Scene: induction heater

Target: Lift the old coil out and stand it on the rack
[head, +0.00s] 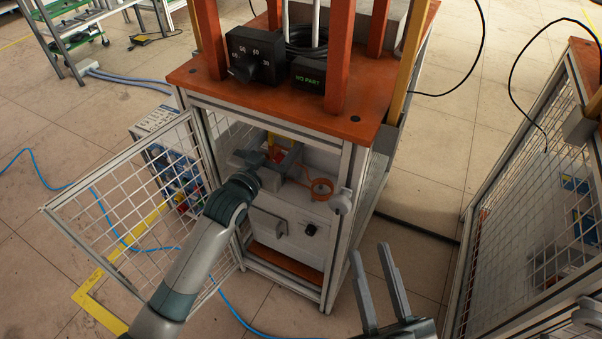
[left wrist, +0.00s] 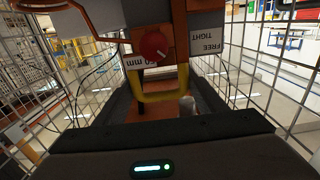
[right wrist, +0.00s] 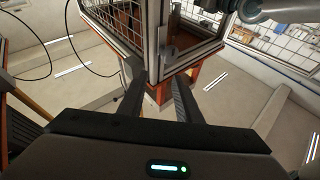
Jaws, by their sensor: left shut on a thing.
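My left gripper (head: 268,158) reaches through the open front of the heater cabinet. It is shut on a part around a yellow handle (left wrist: 165,96), close to a block with a red knob (left wrist: 153,45) and FREE/TIGHT lettering. The exact contact is hard to see. A copper-coloured ring coil (head: 319,188) shows right of the gripper, in front of the white unit (head: 284,222). I cannot tell whether it is joined to the held part. My right gripper (head: 373,263) is open and empty in front of the cabinet's right side; its spread fingers also show in the right wrist view (right wrist: 160,88).
The mesh door (head: 125,205) stands open at left. The orange top (head: 190,75) carries a dial box (head: 254,55) and a NO PART display (head: 308,76). A second mesh enclosure (head: 520,200) stands at right. A green shelf rack (head: 60,42) is at far left. A blue hose crosses the floor.

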